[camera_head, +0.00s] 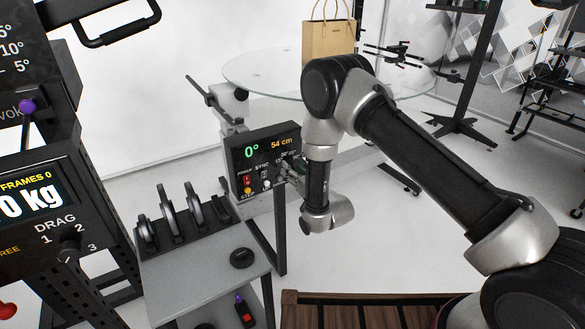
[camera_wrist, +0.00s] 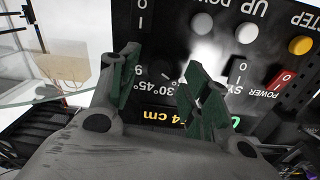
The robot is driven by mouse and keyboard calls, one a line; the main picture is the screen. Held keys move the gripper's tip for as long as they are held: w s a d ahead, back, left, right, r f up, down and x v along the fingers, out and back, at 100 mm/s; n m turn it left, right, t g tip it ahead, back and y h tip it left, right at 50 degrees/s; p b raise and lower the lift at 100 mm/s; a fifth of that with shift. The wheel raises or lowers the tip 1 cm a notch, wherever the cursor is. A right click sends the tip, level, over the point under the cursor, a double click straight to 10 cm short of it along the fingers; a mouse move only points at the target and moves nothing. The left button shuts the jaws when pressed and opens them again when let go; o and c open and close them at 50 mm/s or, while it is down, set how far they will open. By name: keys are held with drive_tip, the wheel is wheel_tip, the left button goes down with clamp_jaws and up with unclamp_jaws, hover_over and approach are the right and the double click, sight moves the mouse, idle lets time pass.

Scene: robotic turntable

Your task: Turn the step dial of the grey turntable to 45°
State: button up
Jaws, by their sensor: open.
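The turntable's black control panel (camera_head: 240,158) stands at the middle of the head view; its display reads 0° in green and 54 cm in orange. The wrist view shows the panel (camera_wrist: 255,15) upside down and close, with 30° and 45° marks. The step dial (camera_wrist: 160,70) looks like a dark knob between my fingers, hard to make out against the black panel.
A glass disc (camera_head: 262,75) carries a paper bag (camera_head: 327,42) behind the panel. A grey cart (camera_head: 205,272) with upright dark discs stands to the left. A black rack (camera_head: 35,215) fills the left edge. Yellow (camera_wrist: 299,45) and white (camera_wrist: 247,33) buttons sit near my fingers.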

drive_tip(key=shift+w+a, duration=0.4)
drive_tip(key=shift+w, duration=0.2)
drive_tip(key=c, duration=1.1)
drive_tip(key=shift+o, duration=0.2)
